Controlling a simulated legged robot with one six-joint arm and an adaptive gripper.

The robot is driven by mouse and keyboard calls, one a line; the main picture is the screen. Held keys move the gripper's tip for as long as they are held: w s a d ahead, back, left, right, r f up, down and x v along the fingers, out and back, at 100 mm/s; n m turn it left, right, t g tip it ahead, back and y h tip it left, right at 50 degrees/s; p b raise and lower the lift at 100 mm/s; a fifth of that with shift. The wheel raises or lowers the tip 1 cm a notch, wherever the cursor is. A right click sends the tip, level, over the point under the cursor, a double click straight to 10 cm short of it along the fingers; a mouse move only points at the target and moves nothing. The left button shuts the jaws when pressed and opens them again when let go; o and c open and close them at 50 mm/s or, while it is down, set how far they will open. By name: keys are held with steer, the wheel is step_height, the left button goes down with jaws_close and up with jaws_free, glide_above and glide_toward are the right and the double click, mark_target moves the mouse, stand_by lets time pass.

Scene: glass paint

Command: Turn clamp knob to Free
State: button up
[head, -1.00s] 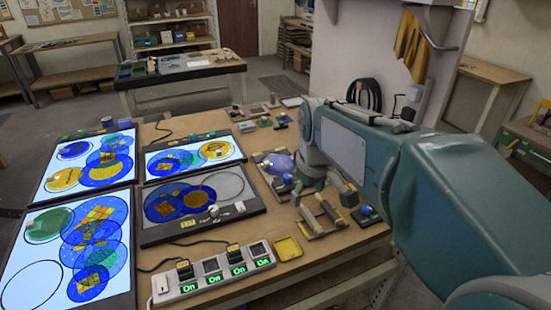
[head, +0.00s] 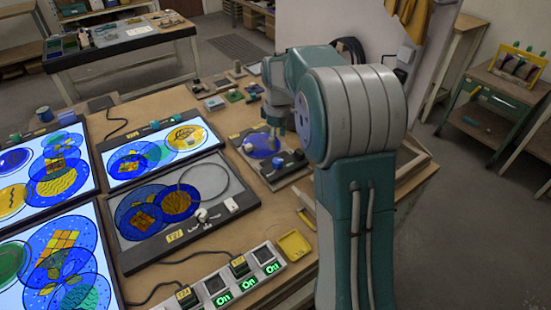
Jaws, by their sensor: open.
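My gripper (head: 273,142) points down above a dark fixture plate (head: 285,176) that carries a blue glass disc (head: 256,143). It is small and partly hidden by my arm, and its fingers are open. A blue knob (head: 277,162) sits at the near side of the disc, just below my gripper. A pale round piece (head: 248,148) sits at the disc's left, and a black knob (head: 299,154) at its right. Any Free marking is too small to read, and I cannot tell for sure which knob is the clamp knob. Whether my fingers touch anything is unclear.
Lit panels with painted glass discs (head: 165,150) fill the left of the workbench. An unlit panel (head: 150,253) with discs and a white lever lies left of the fixture. A power strip (head: 238,290) and a yellow tray (head: 294,244) lie nearer. My arm hides the bench's right part.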

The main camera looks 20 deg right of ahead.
mark_target(277, 160)
step_height(277, 160, down, 9)
steer(key=shift+a+r, duration=0.1)
steer(key=shift+r, duration=0.1)
jaws_close()
